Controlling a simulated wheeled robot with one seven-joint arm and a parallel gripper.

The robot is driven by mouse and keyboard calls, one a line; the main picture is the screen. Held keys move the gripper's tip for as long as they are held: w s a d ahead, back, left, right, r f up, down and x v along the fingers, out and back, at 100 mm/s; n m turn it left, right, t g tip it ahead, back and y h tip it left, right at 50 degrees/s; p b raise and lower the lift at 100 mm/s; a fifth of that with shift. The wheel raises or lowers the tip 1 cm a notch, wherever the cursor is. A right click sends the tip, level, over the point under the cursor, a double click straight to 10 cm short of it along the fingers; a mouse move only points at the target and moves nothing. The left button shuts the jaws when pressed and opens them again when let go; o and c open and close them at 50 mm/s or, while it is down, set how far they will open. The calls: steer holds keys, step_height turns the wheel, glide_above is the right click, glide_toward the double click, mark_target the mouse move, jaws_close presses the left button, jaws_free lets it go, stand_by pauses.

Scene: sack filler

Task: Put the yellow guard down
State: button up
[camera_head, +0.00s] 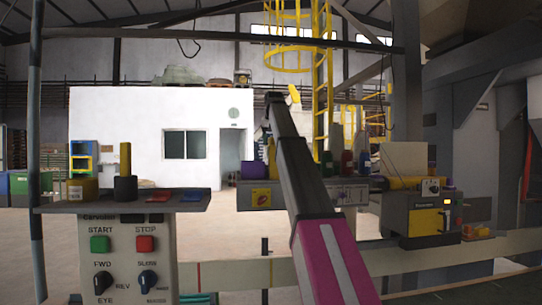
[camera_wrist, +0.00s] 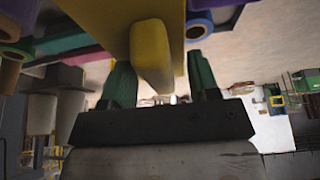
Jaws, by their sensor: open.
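The yellow guard (camera_wrist: 105,20) fills the top middle of the wrist view, with a block-like yellow grip (camera_wrist: 150,55) pointing towards my palm. My gripper (camera_wrist: 160,75) is open, with one green finger on each side of this grip. In the head view a yellow piece (camera_head: 271,152), likely the guard, stands at the left end of the far shelf, partly covered by my arm. My gripper is mostly hidden behind my arm there. What the guard rests on cannot be seen clearly.
Green (camera_head: 326,160), red (camera_head: 347,162) and blue items stand on the far shelf. A control panel (camera_head: 125,245) with a ledge stands at front left. A rail crosses low in front.

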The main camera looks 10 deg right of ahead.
jaws_close()
